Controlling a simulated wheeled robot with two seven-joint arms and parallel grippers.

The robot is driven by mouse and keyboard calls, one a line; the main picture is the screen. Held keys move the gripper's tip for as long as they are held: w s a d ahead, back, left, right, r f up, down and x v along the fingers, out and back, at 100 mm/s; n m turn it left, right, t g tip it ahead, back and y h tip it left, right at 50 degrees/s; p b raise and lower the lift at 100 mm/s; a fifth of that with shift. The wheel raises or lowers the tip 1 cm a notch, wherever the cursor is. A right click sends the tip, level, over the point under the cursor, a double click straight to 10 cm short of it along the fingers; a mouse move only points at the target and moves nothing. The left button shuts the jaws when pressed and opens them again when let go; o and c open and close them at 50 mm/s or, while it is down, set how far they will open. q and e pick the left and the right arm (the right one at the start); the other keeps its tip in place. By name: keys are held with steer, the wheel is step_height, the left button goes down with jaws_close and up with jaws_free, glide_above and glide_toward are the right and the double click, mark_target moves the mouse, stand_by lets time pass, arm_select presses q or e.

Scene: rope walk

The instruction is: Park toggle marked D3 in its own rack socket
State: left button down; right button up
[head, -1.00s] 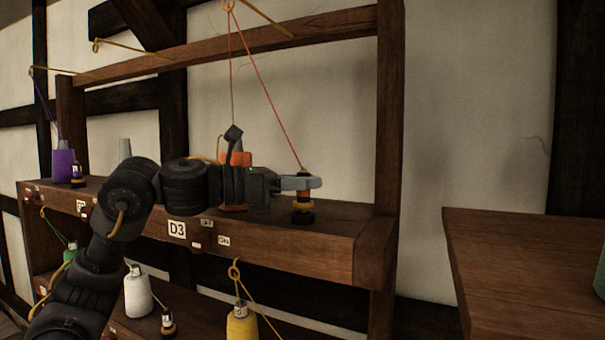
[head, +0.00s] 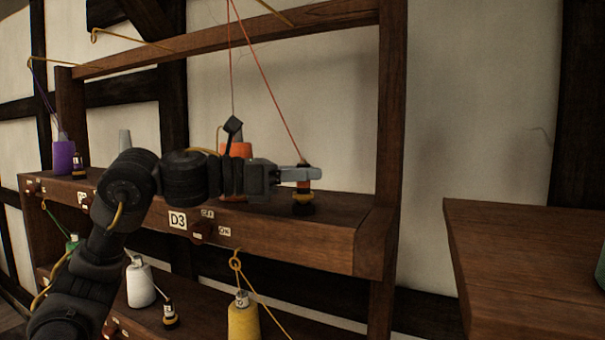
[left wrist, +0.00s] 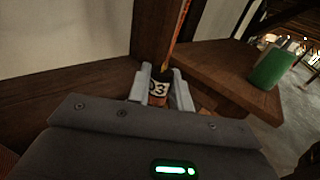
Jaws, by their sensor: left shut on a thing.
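The toggle marked D3 (head: 303,198) is a small upright peg with dark, orange and yellow bands, at the right end of the upper shelf. Its D3 label (left wrist: 158,89) faces the left wrist view. An orange-red cord runs up from its top. My left gripper (head: 302,174) is shut on its upper part, with one finger on each side in the left wrist view. Its dark foot is at the shelf top; I cannot tell whether it touches or sits in a socket. A D3 plate (head: 178,219) is on the shelf front. My right gripper is not in view.
An orange spool (head: 236,150) stands behind my left arm. A purple spool (head: 63,157) with a small toggle (head: 78,166) is at far left. White (head: 140,286) and yellow (head: 243,317) spools are below. A knob (head: 202,232) juts from the shelf front. A wooden table (head: 520,260) is at right.

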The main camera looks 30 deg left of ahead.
arm_select(q)
steer(key=shift+f+b, duration=0.45)
steer(key=shift+f, duration=0.1)
stand_by(0.5)
steer(key=c, duration=1.5)
jaws_free()
steer(key=shift+c, duration=0.2)
steer(key=shift+b+v, duration=1)
steer(key=shift+v, duration=2.55)
steer(key=shift+b+v, duration=0.45)
steer(key=shift+v, duration=1.55)
steer(key=shift+w, duration=0.1)
